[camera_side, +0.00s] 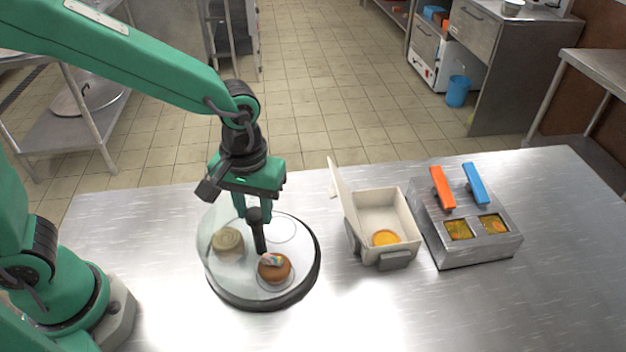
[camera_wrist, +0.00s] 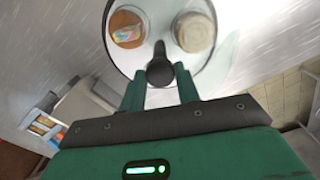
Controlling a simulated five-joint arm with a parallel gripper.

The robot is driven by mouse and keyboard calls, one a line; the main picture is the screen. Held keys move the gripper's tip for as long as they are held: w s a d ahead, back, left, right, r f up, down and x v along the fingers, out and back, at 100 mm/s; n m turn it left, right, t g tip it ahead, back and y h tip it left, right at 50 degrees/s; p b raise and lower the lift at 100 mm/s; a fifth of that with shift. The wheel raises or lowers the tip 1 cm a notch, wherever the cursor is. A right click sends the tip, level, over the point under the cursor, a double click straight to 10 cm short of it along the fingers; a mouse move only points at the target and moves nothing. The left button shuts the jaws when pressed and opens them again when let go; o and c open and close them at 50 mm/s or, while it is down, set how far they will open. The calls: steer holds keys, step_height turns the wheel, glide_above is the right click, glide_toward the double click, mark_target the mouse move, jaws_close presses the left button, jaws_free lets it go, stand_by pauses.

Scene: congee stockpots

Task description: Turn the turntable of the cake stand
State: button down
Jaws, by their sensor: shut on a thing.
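The cake stand has a round pale turntable (camera_side: 255,287) with a dark rim, standing at the left of the steel table. A brown cake with a colourful top (camera_side: 275,270) is at its front, and a pale round cake (camera_side: 228,245) is at its left. My gripper (camera_side: 254,215) is above the turntable, shut on a dark upright handle (camera_side: 260,240). In the wrist view the handle (camera_wrist: 160,68) sits between my fingertips (camera_wrist: 160,80), with the brown cake (camera_wrist: 126,29) and the pale cake (camera_wrist: 195,32) beyond. The handle's lower end is partly hidden by the brown cake.
A white open box (camera_side: 381,205) with an orange item inside stands right of the stand. A metal unit (camera_side: 467,247) with an orange and a blue handle is farther right. The table's front right is clear. A clear curved cover seems to show at the stand's left.

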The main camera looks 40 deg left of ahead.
steer(key=shift+m, duration=8.2)
steer(key=c, duration=1)
jaws_free()
steer(key=shift+r, duration=0.1)
